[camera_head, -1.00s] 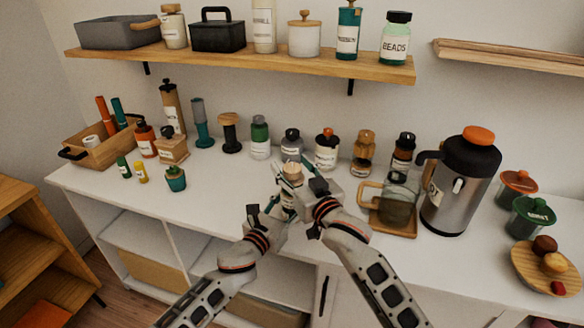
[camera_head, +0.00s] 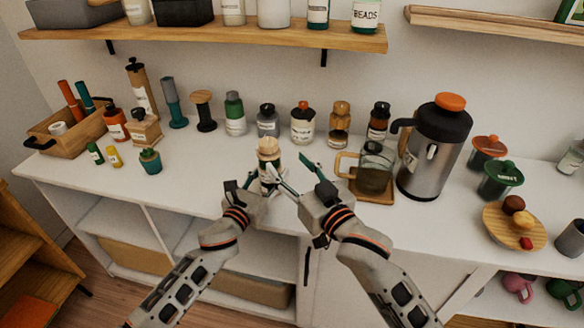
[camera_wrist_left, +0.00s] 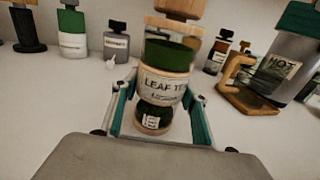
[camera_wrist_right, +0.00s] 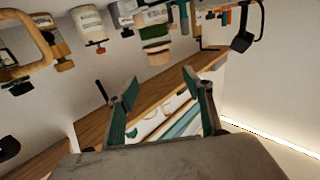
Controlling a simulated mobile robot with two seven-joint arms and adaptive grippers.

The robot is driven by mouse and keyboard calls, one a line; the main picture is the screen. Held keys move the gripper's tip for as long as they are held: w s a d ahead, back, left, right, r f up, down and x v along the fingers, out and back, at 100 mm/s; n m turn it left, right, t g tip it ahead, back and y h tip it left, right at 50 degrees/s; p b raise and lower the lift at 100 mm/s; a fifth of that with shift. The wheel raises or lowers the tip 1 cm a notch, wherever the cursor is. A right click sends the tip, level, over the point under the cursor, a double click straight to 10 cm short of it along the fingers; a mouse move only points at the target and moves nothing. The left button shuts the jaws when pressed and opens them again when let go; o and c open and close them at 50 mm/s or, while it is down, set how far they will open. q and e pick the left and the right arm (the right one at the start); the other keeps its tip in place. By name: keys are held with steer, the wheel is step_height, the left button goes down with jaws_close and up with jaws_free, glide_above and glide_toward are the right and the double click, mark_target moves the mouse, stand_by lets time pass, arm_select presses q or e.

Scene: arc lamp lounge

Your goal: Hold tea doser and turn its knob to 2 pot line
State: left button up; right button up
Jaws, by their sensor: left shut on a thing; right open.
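The tea doser (camera_head: 268,153) has a pale wooden top, a green band and a "LEAF TE…" label. It stands roughly upright at the front of the counter. In the left wrist view the doser (camera_wrist_left: 165,87) shows a dark lower part with a small white tag; the knob's setting and the 2 pot line cannot be read. My left gripper (camera_head: 262,186) is shut on the doser, its teal fingers on either side of the lower body. My right gripper (camera_head: 304,172) is open and empty, just right of the doser. Its fingers (camera_wrist_right: 160,101) are apart in the right wrist view.
A glass pot on a wooden stand (camera_head: 374,175) and a large steel flask (camera_head: 433,150) stand to the right. A row of jars, including an orange-topped one (camera_head: 303,125), stands behind. A wooden shelf (camera_head: 210,36) hangs above.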

steer(key=shift+s+d, duration=0.1)
steer(key=shift+s, duration=0.15)
steer(key=s+a+r+n+g+y, duration=0.1)
steer(key=a+r+n+y, duration=0.25)
steer(key=a, duration=0.35)
steer(key=n+g+y, duration=0.4)
steer(key=g+y, duration=0.1)
steer(key=g, duration=0.2)
glide_toward(268, 142)
steer(key=x, duration=1)
steer(key=shift+w+f, duration=0.1)
steer(key=shift+f, duration=0.05)
